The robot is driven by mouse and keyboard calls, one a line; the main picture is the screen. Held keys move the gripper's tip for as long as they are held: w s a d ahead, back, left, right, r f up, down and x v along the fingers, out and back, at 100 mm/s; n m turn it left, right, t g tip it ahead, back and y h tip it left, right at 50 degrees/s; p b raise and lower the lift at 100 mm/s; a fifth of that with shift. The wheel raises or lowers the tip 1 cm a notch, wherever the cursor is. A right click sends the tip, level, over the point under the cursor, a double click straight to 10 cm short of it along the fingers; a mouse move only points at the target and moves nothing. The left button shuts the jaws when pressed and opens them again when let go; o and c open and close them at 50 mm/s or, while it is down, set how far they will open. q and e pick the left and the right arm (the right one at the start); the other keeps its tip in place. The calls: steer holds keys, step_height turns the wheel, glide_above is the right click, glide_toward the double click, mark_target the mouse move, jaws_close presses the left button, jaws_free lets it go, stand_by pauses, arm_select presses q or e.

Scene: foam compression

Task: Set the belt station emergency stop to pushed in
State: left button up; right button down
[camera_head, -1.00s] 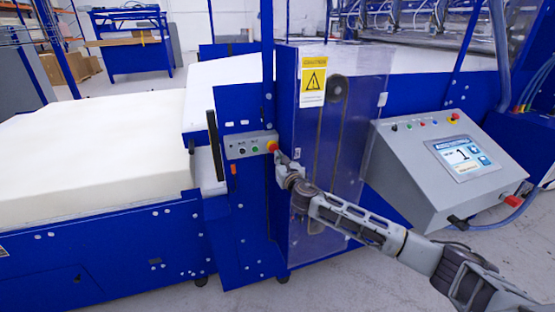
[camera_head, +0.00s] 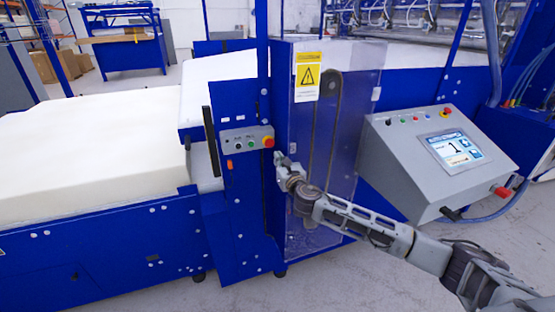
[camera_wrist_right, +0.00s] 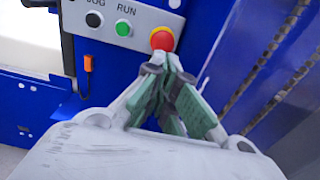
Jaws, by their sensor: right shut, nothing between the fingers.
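The belt station emergency stop (camera_head: 268,142) is a red mushroom button on a yellow base at the right end of a small grey control box (camera_head: 240,140) on the blue frame. In the right wrist view the red button (camera_wrist_right: 162,40) sits just beyond the fingertips, next to a green RUN button (camera_wrist_right: 123,28) and a black JOG button (camera_wrist_right: 94,19). My right gripper (camera_head: 281,157) is shut and empty, a little below and right of the button in the head view. It also shows in the right wrist view (camera_wrist_right: 158,62). Whether the button is pushed in is hard to tell. My left gripper is not in view.
A clear guard panel with a yellow caution sign (camera_head: 307,77) stands right of the control box. A grey console (camera_head: 430,160) with a screen and its own red stop (camera_head: 503,192) is further right. A white foam block (camera_head: 90,150) lies on the left.

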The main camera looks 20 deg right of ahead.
steer(key=s+b, duration=0.1)
steer(key=s, duration=0.5)
steer(key=shift+s+d, duration=0.2)
steer(key=shift+s, duration=0.1)
steer(key=shift+f, duration=0.1)
stand_by(0.4)
